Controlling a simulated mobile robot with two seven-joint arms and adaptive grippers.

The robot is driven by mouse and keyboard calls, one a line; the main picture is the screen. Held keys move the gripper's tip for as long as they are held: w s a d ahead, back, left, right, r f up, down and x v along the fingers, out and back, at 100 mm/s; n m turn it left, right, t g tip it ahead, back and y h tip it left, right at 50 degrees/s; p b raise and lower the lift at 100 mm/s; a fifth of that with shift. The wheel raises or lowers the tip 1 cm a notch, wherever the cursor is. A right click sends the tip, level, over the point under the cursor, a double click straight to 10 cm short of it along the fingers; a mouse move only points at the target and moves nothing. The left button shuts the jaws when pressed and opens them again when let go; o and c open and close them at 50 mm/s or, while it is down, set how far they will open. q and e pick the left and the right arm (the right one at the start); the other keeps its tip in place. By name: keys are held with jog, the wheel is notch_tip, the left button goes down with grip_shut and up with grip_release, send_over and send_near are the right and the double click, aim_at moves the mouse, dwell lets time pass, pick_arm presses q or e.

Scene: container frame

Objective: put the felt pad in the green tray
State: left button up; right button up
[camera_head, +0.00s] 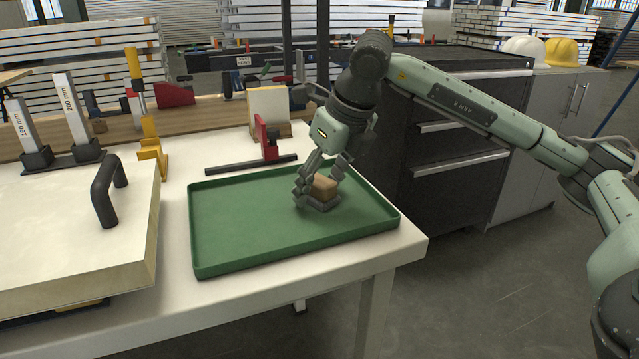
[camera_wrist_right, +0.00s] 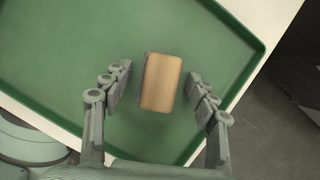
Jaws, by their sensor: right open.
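The felt pad (camera_head: 324,187) is a small block with a tan top and a grey lower layer. It rests in the right part of the green tray (camera_head: 240,232), on the tray floor. In the right wrist view the pad's tan top (camera_wrist_right: 161,82) lies between the fingers, with a gap on each side. My right gripper (camera_head: 319,189) is open, reaching down into the tray around the pad. It also shows in the right wrist view (camera_wrist_right: 159,77). My left gripper is not in view.
A red-and-black clamp (camera_head: 266,142) lies just behind the tray. A pale board with a black handle (camera_head: 106,190) is to its left. A pale block (camera_head: 269,106) stands behind. The tray's left half is clear, and the table edge runs close along its front.

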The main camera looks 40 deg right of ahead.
jog(key=shift+r, duration=0.25)
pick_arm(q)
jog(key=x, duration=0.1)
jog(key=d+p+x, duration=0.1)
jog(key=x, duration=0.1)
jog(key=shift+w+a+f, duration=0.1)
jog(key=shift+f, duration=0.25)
pick_arm(e)
jog(key=v, duration=1.1)
jog(key=shift+s+r, duration=0.15)
jog(key=shift+r, duration=0.2)
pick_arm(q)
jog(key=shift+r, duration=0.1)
